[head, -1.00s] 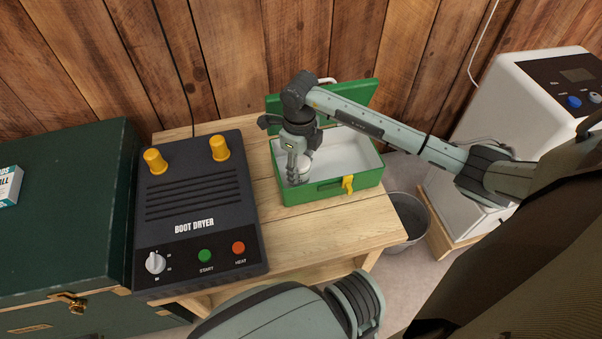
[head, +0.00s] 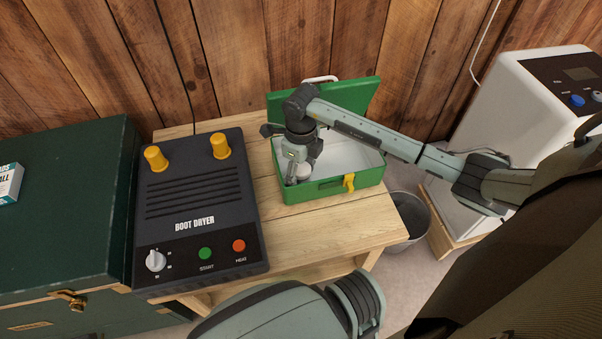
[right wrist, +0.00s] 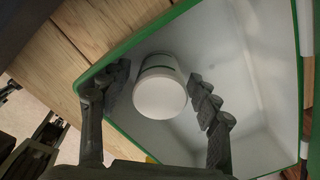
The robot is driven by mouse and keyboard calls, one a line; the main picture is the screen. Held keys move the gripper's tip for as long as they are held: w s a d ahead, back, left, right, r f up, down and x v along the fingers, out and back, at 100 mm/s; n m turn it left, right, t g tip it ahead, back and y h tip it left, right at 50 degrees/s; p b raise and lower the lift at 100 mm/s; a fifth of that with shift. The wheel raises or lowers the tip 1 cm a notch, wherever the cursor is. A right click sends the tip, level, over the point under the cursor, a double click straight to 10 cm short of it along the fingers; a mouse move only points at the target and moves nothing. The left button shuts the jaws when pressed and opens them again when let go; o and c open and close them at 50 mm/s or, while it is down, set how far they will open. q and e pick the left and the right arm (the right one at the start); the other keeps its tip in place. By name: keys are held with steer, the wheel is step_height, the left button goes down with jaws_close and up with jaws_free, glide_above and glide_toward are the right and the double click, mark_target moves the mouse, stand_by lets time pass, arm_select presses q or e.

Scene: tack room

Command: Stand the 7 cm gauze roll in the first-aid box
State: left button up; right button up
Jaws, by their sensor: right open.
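The green first-aid box (head: 330,187) stands open on the wooden table, its lid up at the back and its inside white. The gauze roll (head: 303,172), a short white cylinder, is inside the box near its left end. In the right wrist view the roll (right wrist: 160,97) shows its round end towards the camera and looks upright; I cannot tell whether it touches the floor. My right gripper (head: 300,168) reaches down into the box. Its fingers are open on either side of the roll, with a visible gap at the right finger.
A black boot dryer (head: 195,200) with yellow posts stands left of the box on the table (head: 330,225). A dark green chest (head: 60,220) is further left. A grey bucket (head: 410,220) and a white machine (head: 510,120) stand to the right. The box's right part is empty.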

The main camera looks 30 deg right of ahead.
mark_target(300, 168)
step_height(300, 168, up, 12)
steer(key=shift+r, duration=0.15)
stand_by(0.4)
steer(key=shift+a, duration=0.1)
